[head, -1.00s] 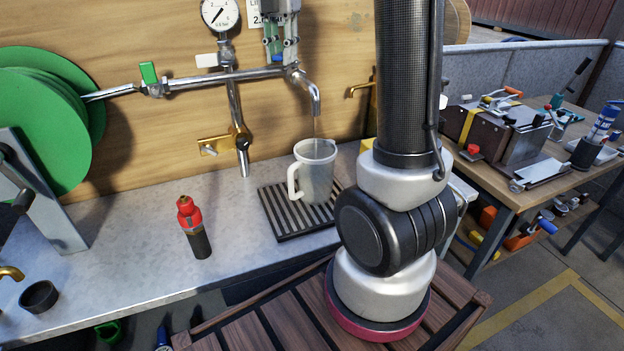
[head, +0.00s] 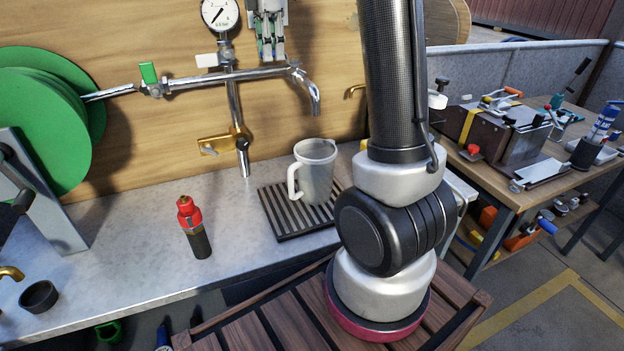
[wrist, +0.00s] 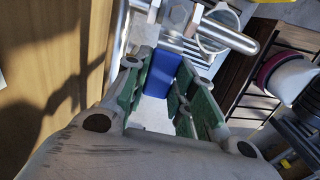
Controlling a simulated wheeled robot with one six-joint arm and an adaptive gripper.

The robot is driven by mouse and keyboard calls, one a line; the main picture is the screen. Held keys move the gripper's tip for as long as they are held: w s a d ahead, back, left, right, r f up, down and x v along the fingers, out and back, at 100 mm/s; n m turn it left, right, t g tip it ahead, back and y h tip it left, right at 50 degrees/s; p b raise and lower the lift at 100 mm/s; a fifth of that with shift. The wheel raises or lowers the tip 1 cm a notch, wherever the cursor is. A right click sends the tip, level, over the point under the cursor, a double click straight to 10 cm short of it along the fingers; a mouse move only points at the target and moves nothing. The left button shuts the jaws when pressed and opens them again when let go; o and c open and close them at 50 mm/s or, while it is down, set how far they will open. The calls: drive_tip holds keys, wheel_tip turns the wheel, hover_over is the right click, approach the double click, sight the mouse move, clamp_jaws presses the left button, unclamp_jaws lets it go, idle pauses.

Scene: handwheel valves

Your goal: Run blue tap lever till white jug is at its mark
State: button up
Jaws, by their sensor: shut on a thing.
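The white jug (head: 317,175) stands upright on a slatted drip tray (head: 287,222) under the spout (head: 315,100) of the tap, its handle to the left. No stream shows between spout and jug. Its fill mark and water level cannot be made out. My gripper (head: 268,42) is at the tap above the pipe, pointing down. In the wrist view the blue tap lever (wrist: 163,70) lies between the green-padded fingers of my gripper (wrist: 157,88), which is shut on it. The lever is hidden in the head view.
A pressure gauge (head: 220,14) and a green-handled valve (head: 149,73) are on the pipework left of my gripper. A red-and-black bottle (head: 194,228) stands on the counter (head: 135,235), left of the tray. A green hose reel (head: 45,120) is at far left.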

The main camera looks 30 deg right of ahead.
drive_tip(key=o, duration=0.9)
drive_tip(key=shift+r, duration=3)
